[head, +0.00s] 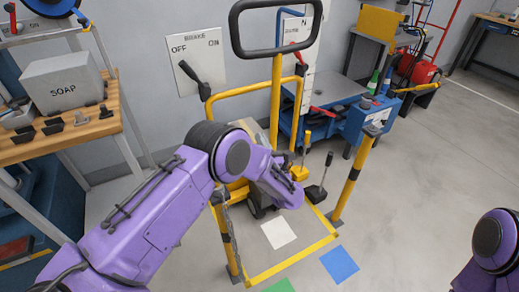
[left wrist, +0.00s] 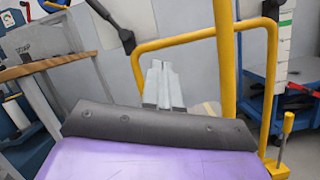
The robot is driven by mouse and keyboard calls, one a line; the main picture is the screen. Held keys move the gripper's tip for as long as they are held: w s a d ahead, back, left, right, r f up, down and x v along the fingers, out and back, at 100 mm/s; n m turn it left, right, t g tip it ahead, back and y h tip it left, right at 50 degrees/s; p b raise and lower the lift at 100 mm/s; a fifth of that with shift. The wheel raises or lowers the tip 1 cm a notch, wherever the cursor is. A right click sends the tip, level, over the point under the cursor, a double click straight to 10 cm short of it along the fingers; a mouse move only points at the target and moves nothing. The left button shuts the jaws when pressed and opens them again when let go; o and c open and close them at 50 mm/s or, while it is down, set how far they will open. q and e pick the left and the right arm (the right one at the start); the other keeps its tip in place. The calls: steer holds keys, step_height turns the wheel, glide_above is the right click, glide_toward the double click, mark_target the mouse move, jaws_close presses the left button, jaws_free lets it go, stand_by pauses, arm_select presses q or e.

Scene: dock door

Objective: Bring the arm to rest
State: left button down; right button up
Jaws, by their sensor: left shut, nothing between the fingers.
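My left arm (head: 180,205) is purple and reaches in from the lower left of the head view, with its elbow raised and its forearm bent down in front of the yellow frame. In the left wrist view my left gripper (left wrist: 163,84) shows as two grey fingers shut together with nothing between them. They point toward the yellow frame; I cannot tell how far away it is. In the head view the forearm largely hides this gripper. Part of my right arm (head: 493,240) shows at the lower right edge; its gripper is out of view.
A yellow tube frame with a black handle loop (head: 277,55) stands close to my left arm. A brake lever panel (head: 196,62) is on the wall. A wooden shelf (head: 100,132) with a soap box (head: 63,84) stands left. Floor at right is clear.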

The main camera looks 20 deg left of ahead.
arm_select(q)
steer(key=shift+d+f+m+h, duration=0.25)
steer(key=shift+f+m+h, duration=0.15)
steer(key=shift+m, duration=0.1)
steer(key=shift+d, duration=0.1)
